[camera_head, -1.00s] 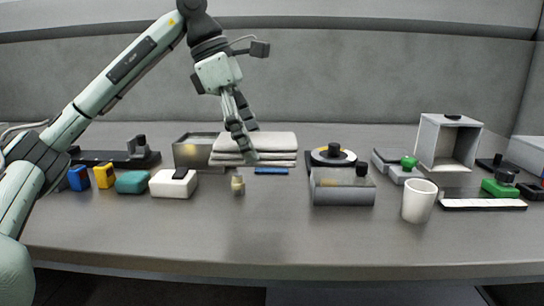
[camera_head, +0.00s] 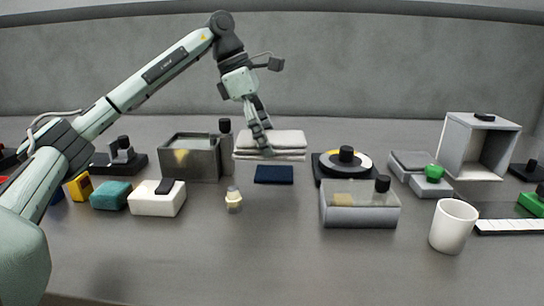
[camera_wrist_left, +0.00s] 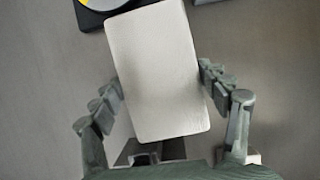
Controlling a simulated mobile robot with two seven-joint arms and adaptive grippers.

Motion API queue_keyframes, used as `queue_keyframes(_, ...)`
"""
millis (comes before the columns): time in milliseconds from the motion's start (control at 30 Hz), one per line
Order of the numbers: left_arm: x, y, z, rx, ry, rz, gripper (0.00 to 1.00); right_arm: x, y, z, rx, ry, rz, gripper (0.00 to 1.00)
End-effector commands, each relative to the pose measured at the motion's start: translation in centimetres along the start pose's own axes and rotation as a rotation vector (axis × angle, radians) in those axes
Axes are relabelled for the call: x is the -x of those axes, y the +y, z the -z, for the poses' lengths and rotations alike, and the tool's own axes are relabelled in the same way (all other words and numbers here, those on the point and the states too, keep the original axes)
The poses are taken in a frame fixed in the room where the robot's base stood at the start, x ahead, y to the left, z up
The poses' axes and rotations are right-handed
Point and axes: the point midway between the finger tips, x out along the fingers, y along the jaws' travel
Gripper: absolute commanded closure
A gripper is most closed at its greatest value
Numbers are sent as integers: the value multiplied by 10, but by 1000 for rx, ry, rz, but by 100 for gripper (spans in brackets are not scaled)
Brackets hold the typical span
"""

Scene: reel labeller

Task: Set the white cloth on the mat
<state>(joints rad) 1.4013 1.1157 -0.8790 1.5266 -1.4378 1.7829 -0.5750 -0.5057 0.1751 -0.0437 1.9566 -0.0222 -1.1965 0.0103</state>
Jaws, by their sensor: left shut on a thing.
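The white cloth (camera_head: 285,140) is a folded, layered pad; its pale flat top fills the middle of the left wrist view (camera_wrist_left: 155,70). My left gripper (camera_head: 262,145) reaches down over it and is shut on it, with one finger at each side in the wrist view. The cloth appears raised off the table. The mat (camera_head: 273,175) is a small dark blue rectangle on the table, seen just below the cloth in the head view. Whether the cloth is directly over the mat or behind it is hard to tell. My right gripper is not in view.
A grey bin (camera_head: 190,158) and a dark-capped bottle (camera_head: 226,142) stand left of the cloth. A black-based round device (camera_head: 346,164) and a clear-lidded box (camera_head: 358,208) are on the right. A small pale bottle (camera_head: 233,199) stands in front. The front middle table is clear.

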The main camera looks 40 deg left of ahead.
Motion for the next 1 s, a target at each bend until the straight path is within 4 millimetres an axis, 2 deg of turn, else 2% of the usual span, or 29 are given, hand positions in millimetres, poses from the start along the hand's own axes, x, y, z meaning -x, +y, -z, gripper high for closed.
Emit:
queue_keyframes(133,-15,25,-1,1,-2,1,55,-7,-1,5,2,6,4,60)
queue_keyframes(300,-24,36,0,-1,0,0,55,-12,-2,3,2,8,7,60)
queue_keyframes(600,-58,36,16,1,2,0,55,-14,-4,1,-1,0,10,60)
queue_keyframes(1000,-64,36,18,0,0,-1,55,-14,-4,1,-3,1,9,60)
